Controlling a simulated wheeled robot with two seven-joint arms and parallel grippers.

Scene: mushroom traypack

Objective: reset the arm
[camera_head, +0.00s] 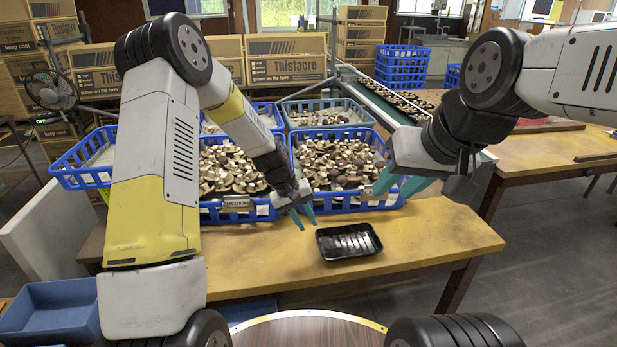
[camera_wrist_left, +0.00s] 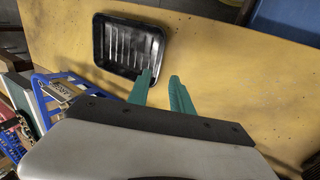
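My left gripper (camera_head: 306,221) hangs over the wooden table just left of the black tray (camera_head: 349,242), in front of the blue crates. In the left wrist view its two teal fingers (camera_wrist_left: 160,90) are apart with nothing between them. The black tray (camera_wrist_left: 128,46) is empty there, with ribs on its floor, and lies just beyond one fingertip. My right gripper (camera_head: 402,186) is at the right, beside the right blue crate and above the table. Its teal fingers look spread apart with nothing seen between them.
Two blue crates of mushrooms, one at the left (camera_head: 237,215) and one at the right (camera_head: 392,199), stand behind the tray on the table (camera_head: 440,240). A conveyor (camera_head: 385,108) with mushrooms runs behind. A blue bin (camera_head: 50,312) is at lower left. The table's front right is clear.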

